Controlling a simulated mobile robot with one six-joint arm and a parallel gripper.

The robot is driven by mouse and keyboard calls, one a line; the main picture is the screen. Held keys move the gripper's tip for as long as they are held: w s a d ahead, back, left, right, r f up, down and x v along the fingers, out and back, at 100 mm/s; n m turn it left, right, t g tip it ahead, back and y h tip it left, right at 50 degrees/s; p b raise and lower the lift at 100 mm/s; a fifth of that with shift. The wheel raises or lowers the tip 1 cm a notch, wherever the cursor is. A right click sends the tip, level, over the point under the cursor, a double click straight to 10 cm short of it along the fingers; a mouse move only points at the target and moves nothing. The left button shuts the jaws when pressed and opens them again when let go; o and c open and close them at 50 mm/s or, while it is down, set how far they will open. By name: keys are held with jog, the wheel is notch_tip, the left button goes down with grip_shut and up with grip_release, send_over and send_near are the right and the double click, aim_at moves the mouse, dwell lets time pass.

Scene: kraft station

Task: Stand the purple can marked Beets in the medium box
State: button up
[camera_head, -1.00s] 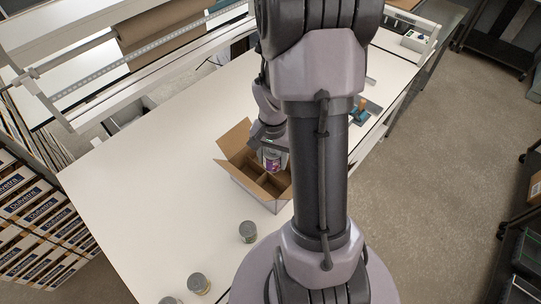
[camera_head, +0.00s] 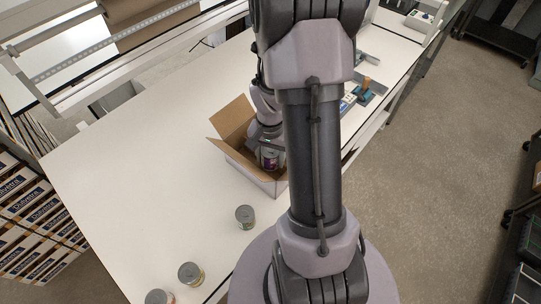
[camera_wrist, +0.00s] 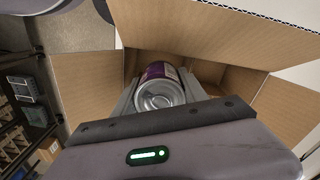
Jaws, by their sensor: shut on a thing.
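The purple can (camera_wrist: 158,86) is between my gripper's fingers in the wrist view, its metal end toward the camera. It also shows in the head view (camera_head: 269,160), small and partly covered by my gripper. My gripper (camera_head: 268,152) is shut on the can and is at the open cardboard box (camera_head: 247,172), with the can at or inside the box opening. The box flaps stand open; the wrist view shows the box's inner walls (camera_wrist: 205,70) around the can. The can's far end and whether it touches the box floor are hidden.
Several other cans stand on the white table: one (camera_head: 245,217) in front of the box, another (camera_head: 190,274) and a third (camera_head: 159,297) near the front edge. A blue-based tool with a wooden handle (camera_head: 364,91) lies at the table's right. The table left of the box is clear.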

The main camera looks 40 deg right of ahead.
notch_tip(320, 180, down, 8)
jog(key=b, duration=0.7)
jog(key=shift+f, duration=0.2)
jog(key=shift+r, duration=0.1)
jog(key=o, duration=1.6)
jog(key=shift+r, duration=0.1)
notch_tip(320, 180, up, 16)
jog(key=p, duration=1.1)
jog(key=shift+p, duration=0.35)
